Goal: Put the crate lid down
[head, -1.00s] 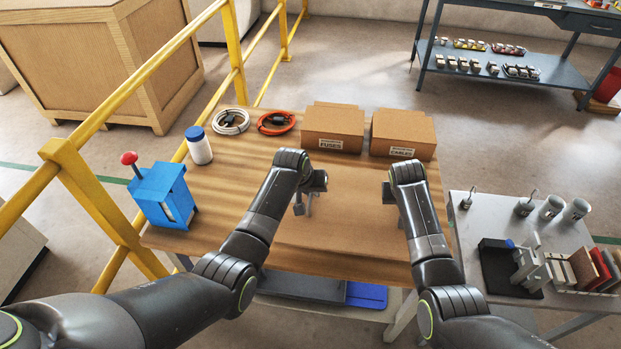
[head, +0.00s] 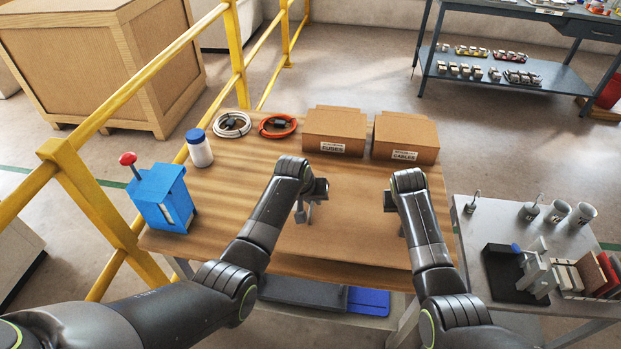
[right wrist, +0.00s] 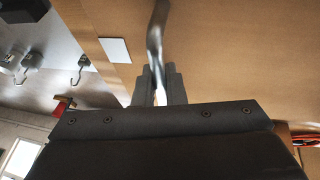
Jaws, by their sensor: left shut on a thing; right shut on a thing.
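The crate lid (head: 345,240) is a flat brown panel at the front middle of the wooden table, between my two arms. Its brown face and a white label (right wrist: 116,50) show in the right wrist view. My left gripper (head: 302,213) is shut on the lid at its left side. My right gripper (right wrist: 158,88) is shut on a bent metal handle (right wrist: 156,45) of the lid; in the head view its fingers are mostly hidden behind my right arm. I cannot tell whether the lid touches the tabletop.
Two cardboard boxes, fuses (head: 334,132) and cables (head: 405,138), stand at the table's back. A white cable coil (head: 232,125), an orange coil (head: 278,126), a white bottle (head: 199,150) and a blue press (head: 162,197) are at the left. A grey side table (head: 480,235) stands right.

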